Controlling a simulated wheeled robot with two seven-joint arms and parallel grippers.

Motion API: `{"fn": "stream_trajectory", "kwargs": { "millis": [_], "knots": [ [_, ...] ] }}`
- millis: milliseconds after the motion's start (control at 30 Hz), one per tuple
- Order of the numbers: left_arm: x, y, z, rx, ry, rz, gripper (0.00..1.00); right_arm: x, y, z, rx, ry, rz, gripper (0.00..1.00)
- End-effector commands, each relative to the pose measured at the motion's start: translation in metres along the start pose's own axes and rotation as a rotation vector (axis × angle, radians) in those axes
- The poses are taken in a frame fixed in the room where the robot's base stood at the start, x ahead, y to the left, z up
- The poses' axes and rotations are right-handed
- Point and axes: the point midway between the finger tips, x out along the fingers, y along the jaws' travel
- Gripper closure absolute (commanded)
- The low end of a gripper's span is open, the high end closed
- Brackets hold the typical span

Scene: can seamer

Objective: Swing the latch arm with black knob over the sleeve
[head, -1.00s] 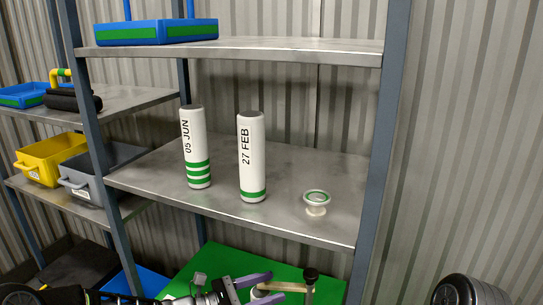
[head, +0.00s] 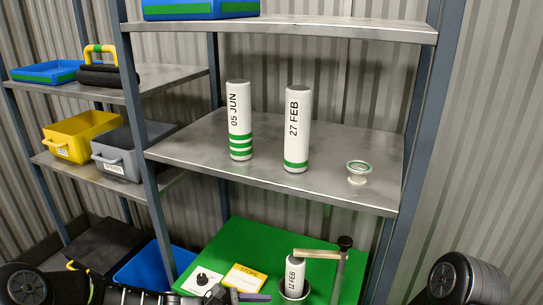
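The latch arm (head: 317,254) is a beige bar with a black knob (head: 345,241) at its right end, above a grey post (head: 338,280). In the head view the bar lies across the top of the white sleeve (head: 295,273) marked 12 FEB. I cannot tell whether they touch. The sleeve stands upright in a round metal holder (head: 293,292). My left gripper (head: 243,297) is at the bottom edge, left of the sleeve and apart from it. One purple finger shows; the rest is cut off. My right gripper is out of view.
A green board (head: 255,240) lies under the holder, with a yellow card (head: 245,278) and a white card with a black knob (head: 202,281). On the shelf (head: 200,153) above stand two white sleeves (head: 239,120) (head: 297,130) and a small flanged piece (head: 357,172). A blue tray (head: 145,268) is at the left.

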Motion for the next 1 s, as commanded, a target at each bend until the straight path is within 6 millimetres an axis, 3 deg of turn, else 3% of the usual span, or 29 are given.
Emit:
{"fn": "stream_trajectory", "kwargs": {
  "millis": [133,233,300,400,533,600,667,1000],
  "knots": [
    [0.003,-0.050,-0.050,0.156,0.171,-0.114,0.42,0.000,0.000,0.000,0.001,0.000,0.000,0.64],
    [-0.003,-0.100,-0.096,0.351,0.323,-0.245,0.42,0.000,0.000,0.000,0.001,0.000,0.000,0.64],
    [-0.014,-0.142,-0.133,0.570,0.433,-0.371,0.42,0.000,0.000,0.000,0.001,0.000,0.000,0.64],
    [-0.029,-0.189,-0.164,0.918,0.515,-0.523,0.42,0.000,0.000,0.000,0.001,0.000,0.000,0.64],
    [-0.037,-0.236,-0.168,1.258,0.479,-0.643,0.42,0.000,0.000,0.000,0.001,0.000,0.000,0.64],
    [-0.040,-0.262,-0.163,1.331,0.428,-0.695,0.42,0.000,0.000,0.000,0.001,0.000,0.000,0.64],
    [-0.042,-0.275,-0.162,1.341,0.405,-0.729,0.42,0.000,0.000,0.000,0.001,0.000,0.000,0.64],
    [-0.038,-0.276,-0.160,1.357,0.397,-0.740,0.42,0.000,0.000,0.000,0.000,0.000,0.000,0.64]
  ]
}}
